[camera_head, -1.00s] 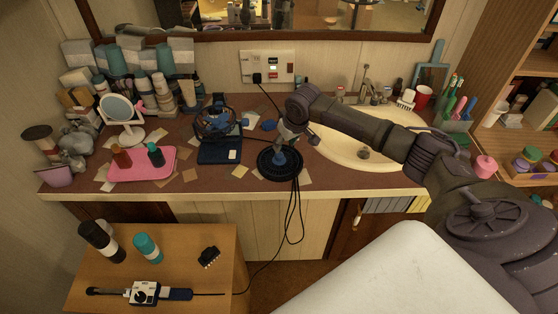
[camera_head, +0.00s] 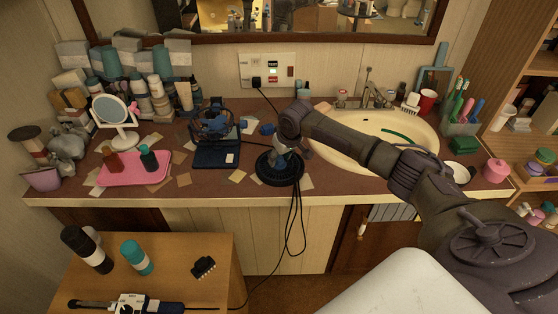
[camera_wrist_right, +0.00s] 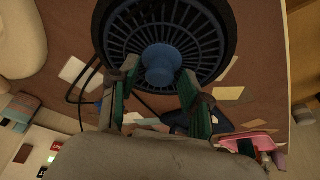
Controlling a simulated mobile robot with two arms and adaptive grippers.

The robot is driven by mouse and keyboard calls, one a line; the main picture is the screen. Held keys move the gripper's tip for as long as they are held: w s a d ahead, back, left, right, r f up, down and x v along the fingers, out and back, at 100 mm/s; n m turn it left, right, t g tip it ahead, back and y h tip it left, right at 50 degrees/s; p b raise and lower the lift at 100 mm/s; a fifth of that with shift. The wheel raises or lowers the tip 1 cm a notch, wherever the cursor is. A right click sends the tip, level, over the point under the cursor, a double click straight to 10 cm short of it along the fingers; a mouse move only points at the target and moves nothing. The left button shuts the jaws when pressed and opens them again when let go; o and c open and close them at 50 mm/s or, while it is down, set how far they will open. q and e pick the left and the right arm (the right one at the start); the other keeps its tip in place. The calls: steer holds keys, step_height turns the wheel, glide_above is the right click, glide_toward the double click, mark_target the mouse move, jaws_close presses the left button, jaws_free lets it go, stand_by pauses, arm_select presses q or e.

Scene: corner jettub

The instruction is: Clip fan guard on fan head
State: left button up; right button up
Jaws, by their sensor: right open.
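The round black slotted fan guard (camera_head: 281,177) with a blue hub lies flat on the counter near its front edge. In the right wrist view the guard (camera_wrist_right: 205,50) fills the top middle, its blue hub (camera_wrist_right: 160,58) facing me. My right gripper (camera_head: 284,155) points down over the guard. In the wrist view the gripper (camera_wrist_right: 160,82) is open, one finger on each side of the hub with gaps showing. The blue fan head (camera_head: 216,122) stands left of the guard, by a navy base (camera_head: 214,158). My left gripper is not in view.
A pink tray (camera_head: 133,170) with bottles and a round mirror (camera_head: 115,110) stand left. A sink (camera_head: 370,158) is behind and below my right arm. Loose paper squares lie around. Black cords hang over the front edge. A wooden side table (camera_head: 190,245) stands in front.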

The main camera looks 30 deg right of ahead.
mark_target(280, 159)
jaws_close()
step_height(280, 159, up, 8)
steer(key=p, duration=0.9)
steer(key=shift+r, duration=0.15)
steer(key=shift+f, duration=0.2)
